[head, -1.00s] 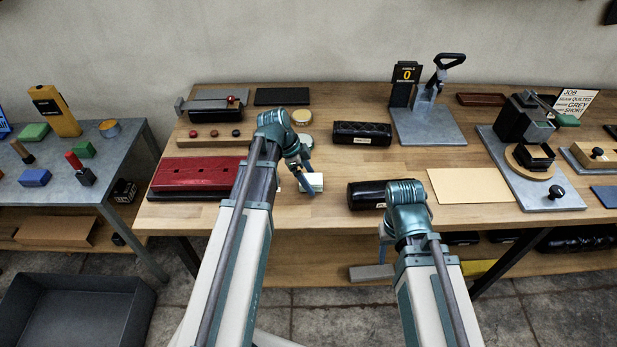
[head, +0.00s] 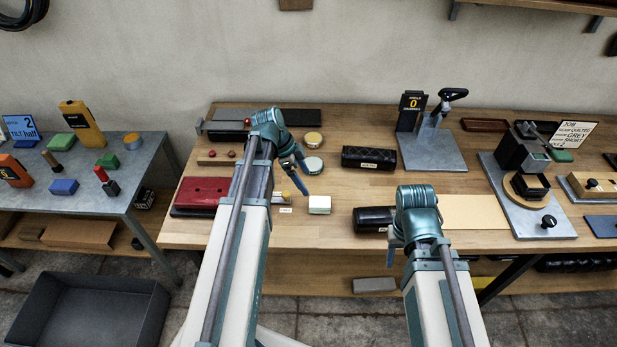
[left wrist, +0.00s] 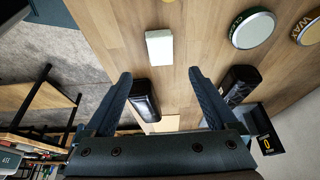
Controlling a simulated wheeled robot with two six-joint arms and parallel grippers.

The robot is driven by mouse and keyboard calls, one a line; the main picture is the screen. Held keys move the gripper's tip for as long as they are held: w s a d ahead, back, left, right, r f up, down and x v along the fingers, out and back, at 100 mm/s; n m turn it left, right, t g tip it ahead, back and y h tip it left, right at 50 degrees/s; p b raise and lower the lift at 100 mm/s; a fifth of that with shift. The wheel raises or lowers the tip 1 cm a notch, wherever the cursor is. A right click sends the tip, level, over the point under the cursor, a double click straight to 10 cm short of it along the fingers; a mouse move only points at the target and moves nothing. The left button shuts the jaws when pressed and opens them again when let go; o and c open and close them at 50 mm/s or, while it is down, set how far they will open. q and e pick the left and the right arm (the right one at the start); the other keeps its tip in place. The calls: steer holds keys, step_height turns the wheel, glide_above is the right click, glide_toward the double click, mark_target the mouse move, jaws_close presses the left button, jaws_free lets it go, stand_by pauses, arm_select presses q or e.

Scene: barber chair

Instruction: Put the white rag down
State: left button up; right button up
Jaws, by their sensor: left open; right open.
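The white rag (head: 319,204), a small folded block, lies on the wooden bench near its front edge. It also shows in the left wrist view (left wrist: 159,47), beyond my fingertips and clear of them. My left gripper (head: 298,180) is open and empty, above the bench just left of and behind the rag in the head view. Its two spread fingers (left wrist: 159,80) show in the left wrist view with nothing between them. My right gripper (head: 394,245) is low at the bench's front edge, beside a black roll; its fingers are mostly hidden by its own wrist.
Two round tins (head: 313,165) stand behind the rag. Black rolls (head: 369,158) lie to the right, one close to my right wrist. A red padded block (head: 200,192) is at left. Bare wood surrounds the rag (head: 335,228).

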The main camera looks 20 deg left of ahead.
arm_select(q)
steer(key=s+d+n+g+y, duration=0.1)
steer(key=s+d+n+y, duration=0.2)
steer(key=s+d+n, duration=0.2)
steer(key=s+d+f+n+y, duration=0.1)
steer(key=s+d+n, duration=0.4)
steer(key=s+d, duration=0.5)
steer(key=d+y, duration=0.1)
steer(key=d, duration=0.3)
steer(key=shift+d+g+y, duration=0.3)
steer(key=shift+g+y, duration=0.1)
steer(key=shift+f, duration=0.1)
